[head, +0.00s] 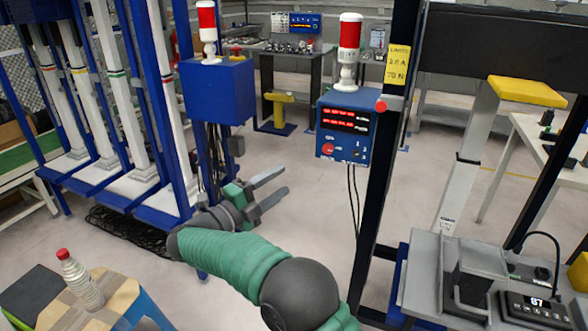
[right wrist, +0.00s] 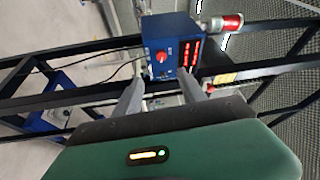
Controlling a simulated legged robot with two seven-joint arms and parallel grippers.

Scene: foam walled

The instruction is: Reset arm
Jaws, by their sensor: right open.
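My right arm (head: 235,258), green with dark joints, reaches from the bottom of the head view toward the middle. Its gripper (head: 277,187) has two grey fingers spread apart and empty, pointing right over the open floor. In the right wrist view the same gripper (right wrist: 165,97) shows its two fingers apart with nothing held between them. Beyond the fingers is a blue control box (right wrist: 172,47) with a red knob and red displays. My left gripper is not in the head view.
The blue control box (head: 343,128) with a red beacon (head: 350,32) hangs on a black post (head: 388,140). Blue racks with white columns (head: 98,85) stand left. A bottle (head: 80,280) stands on a stool at lower left. A grey bench device (head: 478,275) is at lower right.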

